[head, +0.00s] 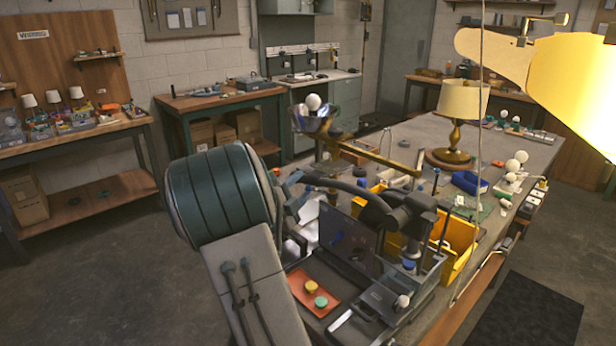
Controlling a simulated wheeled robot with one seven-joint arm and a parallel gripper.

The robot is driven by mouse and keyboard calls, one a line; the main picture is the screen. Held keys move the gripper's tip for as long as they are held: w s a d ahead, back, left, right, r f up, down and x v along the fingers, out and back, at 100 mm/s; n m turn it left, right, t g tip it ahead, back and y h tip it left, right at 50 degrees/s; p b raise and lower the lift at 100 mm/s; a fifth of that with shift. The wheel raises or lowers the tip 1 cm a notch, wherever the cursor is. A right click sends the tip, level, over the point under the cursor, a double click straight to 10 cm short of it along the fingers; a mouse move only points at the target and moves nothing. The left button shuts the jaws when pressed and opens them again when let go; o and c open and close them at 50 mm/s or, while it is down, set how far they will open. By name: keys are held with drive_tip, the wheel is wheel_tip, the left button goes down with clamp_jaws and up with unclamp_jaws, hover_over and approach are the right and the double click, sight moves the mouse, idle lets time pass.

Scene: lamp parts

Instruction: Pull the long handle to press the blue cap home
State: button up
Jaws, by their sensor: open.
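A dark press (412,214) stands on the workbench right of my arm. Its long handle (335,186) reaches left from the press head towards my gripper (294,205). The gripper is small in view and partly hidden behind my arm's large rounded joint; its jaws are open near the handle's left end. I cannot tell whether they touch or surround the handle. A small blue cap (408,264) shows low at the press, below its head. How it is seated is too small to tell.
An orange tray (301,284) with yellow and green round pieces lies in front. Yellow bins (462,236) stand behind the press. A brass balance-like arm (375,156), a shaded lamp (461,108) and white bulbs occupy the bench. A bright lampshade hangs at upper right.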

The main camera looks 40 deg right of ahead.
sight(305, 183)
drive_tip(key=shift+p+x, duration=0.35)
drive_tip(key=shift+x, duration=1.9)
drive_tip(key=shift+c, duration=0.3)
clamp_jaws()
